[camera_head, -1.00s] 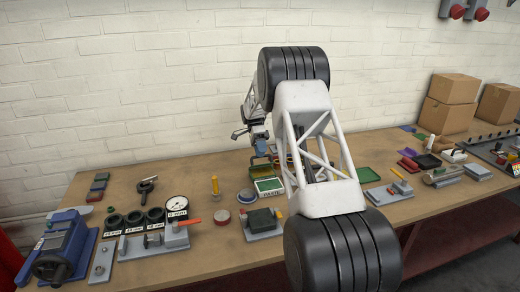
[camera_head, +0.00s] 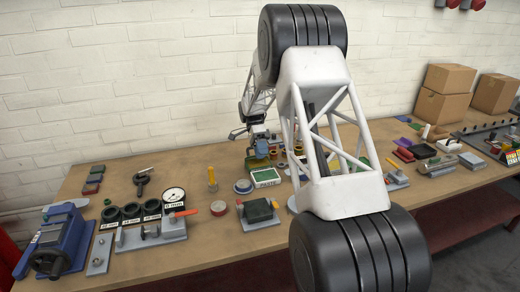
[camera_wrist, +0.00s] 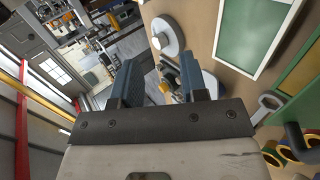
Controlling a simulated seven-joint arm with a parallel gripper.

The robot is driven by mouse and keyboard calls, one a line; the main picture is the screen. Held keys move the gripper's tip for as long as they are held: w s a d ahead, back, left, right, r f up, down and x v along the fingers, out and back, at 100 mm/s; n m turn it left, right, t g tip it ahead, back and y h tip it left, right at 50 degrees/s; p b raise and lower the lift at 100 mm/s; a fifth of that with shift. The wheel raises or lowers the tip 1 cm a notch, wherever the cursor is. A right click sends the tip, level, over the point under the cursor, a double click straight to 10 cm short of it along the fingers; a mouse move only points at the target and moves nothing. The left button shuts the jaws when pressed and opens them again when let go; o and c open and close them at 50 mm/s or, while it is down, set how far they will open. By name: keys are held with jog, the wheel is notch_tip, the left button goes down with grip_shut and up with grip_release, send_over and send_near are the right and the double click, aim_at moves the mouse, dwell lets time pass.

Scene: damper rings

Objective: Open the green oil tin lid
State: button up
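My gripper (camera_wrist: 162,76) shows two blue-grey fingers standing apart in the wrist view, with nothing clearly held between them. In the head view my gripper (camera_head: 260,152) is small and partly hidden, above the back middle of the bench. A white-rimmed box with a green top (camera_head: 265,177) lies just in front of it; what looks like the same box (camera_wrist: 250,32) is at the upper right of the wrist view. I cannot tell which is the oil tin, and no raised lid shows.
A round white-topped part (camera_wrist: 167,36) is beside the fingers. Coloured rings (camera_wrist: 294,140) lie at lower right. My arm hides part of the bench.

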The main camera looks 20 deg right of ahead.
jog(key=shift+s+a, duration=0.1)
jog(key=shift+s, duration=0.6)
